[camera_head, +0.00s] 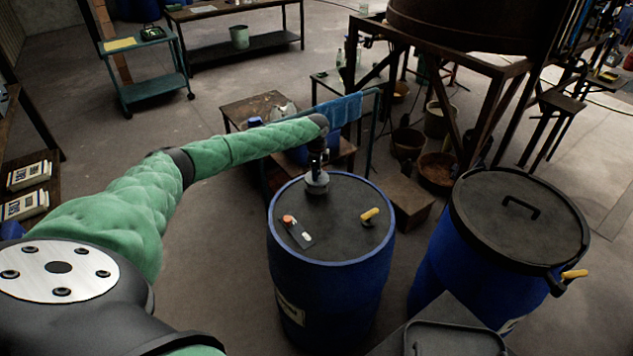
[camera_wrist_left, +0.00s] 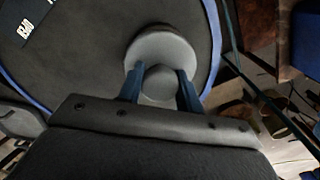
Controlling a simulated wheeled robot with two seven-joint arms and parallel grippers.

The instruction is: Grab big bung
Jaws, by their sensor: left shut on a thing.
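The big bung (camera_head: 317,183) is a grey round plug with a wide flange and a narrower knob. It is at the far edge of the top of the blue drum (camera_head: 330,270). My left gripper (camera_head: 318,168) is above it with its fingers on either side of the knob. In the left wrist view the two blue fingers of the gripper (camera_wrist_left: 160,88) are shut on the knob of the big bung (camera_wrist_left: 162,50). I cannot tell whether the bung is seated or lifted. My right gripper is not in view.
On the drum top lie a small dark plate with an orange-red cap (camera_head: 288,220) and a yellow-handled tool (camera_head: 369,215). A second blue drum with a black lid (camera_head: 520,215) stands at the right. A grey tray (camera_head: 455,340) is at the front. A blue-railed bench (camera_head: 345,110) stands behind.

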